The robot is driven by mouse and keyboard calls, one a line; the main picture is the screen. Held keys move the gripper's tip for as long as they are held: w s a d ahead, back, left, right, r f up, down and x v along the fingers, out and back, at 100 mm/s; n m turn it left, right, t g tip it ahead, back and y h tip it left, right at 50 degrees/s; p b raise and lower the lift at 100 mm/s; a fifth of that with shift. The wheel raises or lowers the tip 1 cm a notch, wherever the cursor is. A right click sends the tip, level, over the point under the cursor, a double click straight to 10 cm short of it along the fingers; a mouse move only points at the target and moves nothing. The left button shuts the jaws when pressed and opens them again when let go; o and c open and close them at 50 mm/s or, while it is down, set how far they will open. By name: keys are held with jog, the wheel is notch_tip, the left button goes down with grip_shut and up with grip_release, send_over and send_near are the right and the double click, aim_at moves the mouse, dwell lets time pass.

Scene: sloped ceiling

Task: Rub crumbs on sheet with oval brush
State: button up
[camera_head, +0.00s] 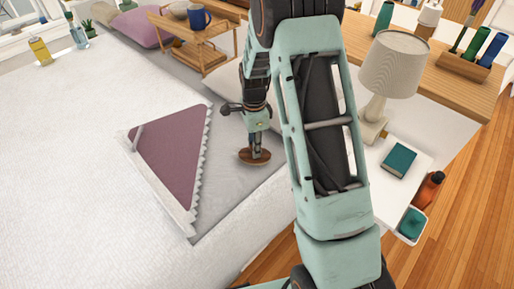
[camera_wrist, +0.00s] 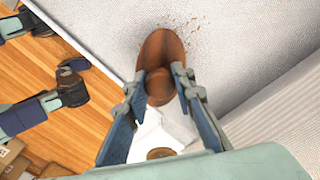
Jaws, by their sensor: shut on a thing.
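The oval brush (camera_head: 254,156) is brown and wooden, and my gripper (camera_head: 256,143) is shut on it above the grey sheet (camera_head: 228,182). In the wrist view the brush (camera_wrist: 165,48) has a raised grip in its middle, and the two fingers of my gripper (camera_wrist: 160,90) close on that grip from both sides. Brown crumbs (camera_wrist: 192,35) lie scattered on the sheet (camera_wrist: 250,40) just beyond and right of the brush. I cannot tell whether the bristles touch the sheet. The crumbs are too small to make out in the head view.
A folded purple-and-white cloth (camera_head: 172,155) lies left of the brush. A nightstand with a lamp (camera_head: 392,70) and a teal book (camera_head: 398,160) stands right of my arm. A wooden caddy (camera_head: 205,45) with a blue mug (camera_head: 198,17) stands behind. The wooden floor lies beyond the bed's edge.

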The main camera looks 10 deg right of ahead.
aim_at(245, 152)
jog(key=shift+w+a, duration=0.9)
jog(key=shift+w, duration=0.4)
jog(key=shift+w+a, duration=0.85)
jog(key=shift+w, duration=0.5)
jog(key=shift+w+a, duration=0.9)
jog(key=shift+w, duration=0.4)
jog(key=shift+f, duration=0.15)
jog(key=shift+s+d, duration=0.7)
jog(key=shift+s, duration=0.3)
jog(key=shift+s+d, duration=0.65)
jog(key=shift+s, duration=0.35)
jog(key=shift+s+d, duration=0.7)
jog(key=shift+s, duration=0.3)
jog(key=shift+s+d, duration=0.5)
jog(key=shift+s, duration=0.3)
jog(key=shift+s+d, duration=0.45)
jog(key=shift+s, duration=0.3)
jog(key=shift+s+a, duration=0.65)
jog(key=shift+a, duration=0.2)
jog(key=shift+w+a+p, duration=0.25)
jog(key=shift+w+a, duration=0.3)
jog(key=shift+w, duration=0.35)
jog(key=shift+w+a+p, duration=0.2)
jog(key=shift+w+a, duration=0.3)
jog(key=shift+w, duration=0.35)
